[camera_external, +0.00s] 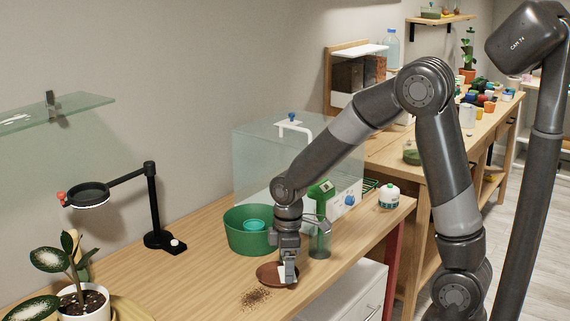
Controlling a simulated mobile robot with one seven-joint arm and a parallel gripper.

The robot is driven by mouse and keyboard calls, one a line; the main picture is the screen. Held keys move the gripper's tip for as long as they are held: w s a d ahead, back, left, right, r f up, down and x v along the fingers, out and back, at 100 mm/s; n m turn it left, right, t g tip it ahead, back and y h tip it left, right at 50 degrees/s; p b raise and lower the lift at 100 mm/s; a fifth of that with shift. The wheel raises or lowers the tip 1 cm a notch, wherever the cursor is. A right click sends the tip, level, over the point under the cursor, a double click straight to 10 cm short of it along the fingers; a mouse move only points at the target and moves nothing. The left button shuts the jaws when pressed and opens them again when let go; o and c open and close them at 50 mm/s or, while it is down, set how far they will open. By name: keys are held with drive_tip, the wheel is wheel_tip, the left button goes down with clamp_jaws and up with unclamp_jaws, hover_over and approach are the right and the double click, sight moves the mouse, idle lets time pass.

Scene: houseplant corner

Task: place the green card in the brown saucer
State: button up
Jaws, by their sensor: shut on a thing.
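The brown saucer (264,272) lies on the wooden bench near its front edge, partly covered by my gripper. My gripper (288,280) points straight down at the saucer's right side, with its fingertips low over or in it; I cannot tell if they touch it. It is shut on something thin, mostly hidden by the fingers. I take this to be the green card, but its colour does not show clearly here.
Spilled soil (255,297) lies in front of the saucer. A green tub (247,238) stands behind it, and a glass jar (320,241) stands close on the right. A clear case (262,165) fills the back. A black lamp (153,205) and a potted plant (84,298) stand left.

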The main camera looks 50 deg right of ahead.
drive_tip(key=shift+f, duration=0.15)
drive_tip(key=o, duration=1.1)
drive_tip(key=shift+c, duration=0.2)
wheel_tip(320, 180, up, 13)
drive_tip(key=s+d+r+m+t, duration=0.2)
drive_tip(key=s+r+m, duration=0.1)
drive_tip(key=s, duration=0.6)
drive_tip(key=s+d+r+m+t, duration=0.3)
drive_tip(key=s+m, duration=0.3)
drive_tip(key=s, duration=0.3)
drive_tip(key=shift+s+r, duration=0.3)
drive_tip(key=shift+r, duration=0.3)
